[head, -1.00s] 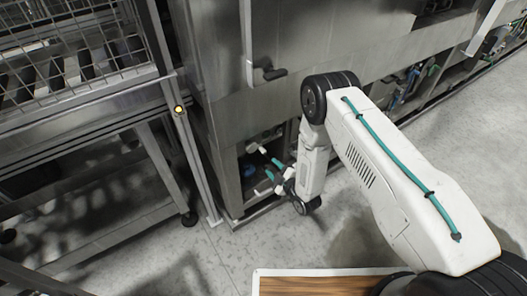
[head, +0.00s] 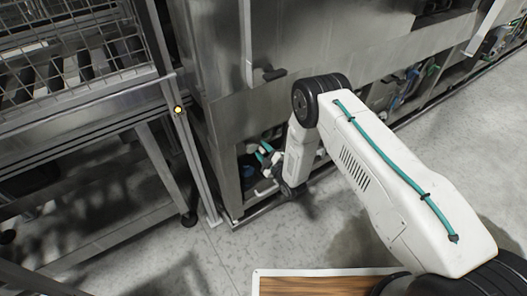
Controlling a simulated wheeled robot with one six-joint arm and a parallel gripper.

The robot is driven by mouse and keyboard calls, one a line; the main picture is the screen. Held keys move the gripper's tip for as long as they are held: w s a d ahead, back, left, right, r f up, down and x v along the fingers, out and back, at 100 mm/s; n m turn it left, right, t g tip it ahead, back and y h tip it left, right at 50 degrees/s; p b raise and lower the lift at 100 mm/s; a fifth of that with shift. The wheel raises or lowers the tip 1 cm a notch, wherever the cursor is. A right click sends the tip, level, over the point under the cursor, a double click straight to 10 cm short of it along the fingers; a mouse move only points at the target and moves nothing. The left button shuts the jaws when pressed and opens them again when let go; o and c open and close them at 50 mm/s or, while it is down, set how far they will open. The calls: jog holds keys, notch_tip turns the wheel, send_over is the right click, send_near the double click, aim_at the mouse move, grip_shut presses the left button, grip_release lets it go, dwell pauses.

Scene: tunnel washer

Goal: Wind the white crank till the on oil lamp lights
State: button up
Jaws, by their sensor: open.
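My gripper (head: 263,154) reaches into the low open bay at the foot of the steel washer. My wrist and forearm cover part of the bay. I cannot make out the white crank for certain; small pale parts beside the gripper cannot be told apart from it. A small round amber light (head: 179,110) shows on the post at the left; I cannot tell whether it is the oil lamp.
A wire-basket rack (head: 90,122) stands close on the left. Open bays with hoses (head: 412,85) run to the right. The grey floor (head: 215,262) in front is clear.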

jog(key=shift+d, duration=0.1)
jog(key=c, duration=0.8)
jog(key=shift+f, duration=0.1)
jog(key=m, duration=0.1)
jog(key=f+m, duration=0.1)
jog(key=m, duration=0.1)
jog(key=a+m, duration=0.1)
jog(key=m, duration=0.1)
jog(key=shift+s+f, duration=0.15)
jog(key=shift+s, duration=0.15)
jog(key=shift+s+a+f+m, duration=0.15)
jog(key=shift+a+m, duration=0.05)
jog(key=shift+m, duration=0.7)
jog(key=shift+s+a+f+m, duration=0.1)
jog(key=shift+a+m, duration=0.1)
jog(key=shift+m, duration=0.7)
jog(key=shift+s+a+f+m, duration=0.15)
jog(key=shift+a+m, duration=0.05)
jog(key=shift+m, duration=0.7)
jog(key=o, duration=0.8)
